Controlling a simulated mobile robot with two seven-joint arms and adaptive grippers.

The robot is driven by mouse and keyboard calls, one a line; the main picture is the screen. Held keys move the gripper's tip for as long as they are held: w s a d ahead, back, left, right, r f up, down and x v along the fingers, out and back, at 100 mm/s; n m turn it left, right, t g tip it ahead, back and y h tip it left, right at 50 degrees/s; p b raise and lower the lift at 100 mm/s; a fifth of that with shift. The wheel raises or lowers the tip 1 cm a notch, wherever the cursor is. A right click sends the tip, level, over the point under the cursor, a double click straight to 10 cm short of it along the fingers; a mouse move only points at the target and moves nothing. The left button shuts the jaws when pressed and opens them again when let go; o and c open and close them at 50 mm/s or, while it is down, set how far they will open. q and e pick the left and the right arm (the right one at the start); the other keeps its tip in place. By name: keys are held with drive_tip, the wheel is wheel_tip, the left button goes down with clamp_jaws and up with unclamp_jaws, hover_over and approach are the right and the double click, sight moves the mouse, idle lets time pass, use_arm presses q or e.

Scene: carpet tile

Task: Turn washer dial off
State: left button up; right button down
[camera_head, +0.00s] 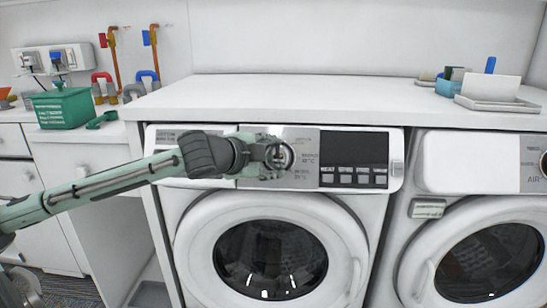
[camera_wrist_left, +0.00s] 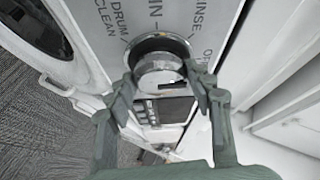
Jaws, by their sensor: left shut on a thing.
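The washer dial (camera_head: 284,156) is a round silver knob on the front panel of the left machine. In the left wrist view the dial (camera_wrist_left: 158,68) shows up close, with printed words such as "DRUM CLEAN" and "RINSE" around it. A dark mark shows on its face. My left gripper (camera_head: 268,155) reaches in from the left and is at the dial. In the wrist view its two green fingers (camera_wrist_left: 163,88) stand on either side of the dial, shut on it. The arm and gripper hide part of the panel. My right gripper is not seen.
The washer (camera_head: 215,205) has a closed round door below the panel. A dark display (camera_head: 354,149) with buttons lies right of the dial. A second machine (camera_head: 465,165) stands at right. A white countertop (camera_head: 300,95) overhangs both.

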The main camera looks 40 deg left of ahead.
use_arm(q)
drive_tip(key=o, duration=1.2)
drive_tip(key=shift+c, duration=0.2)
drive_tip(key=shift+s, duration=0.1)
drive_tip(key=shift+v, duration=0.75)
drive_tip(key=v, duration=0.5)
drive_tip(key=shift+s+r, duration=0.15)
drive_tip(key=shift+s, duration=0.25)
drive_tip(key=shift+w, duration=0.1)
drive_tip(key=x, duration=0.5)
drive_tip(key=shift+w, duration=0.2)
drive_tip(key=shift+x, duration=1)
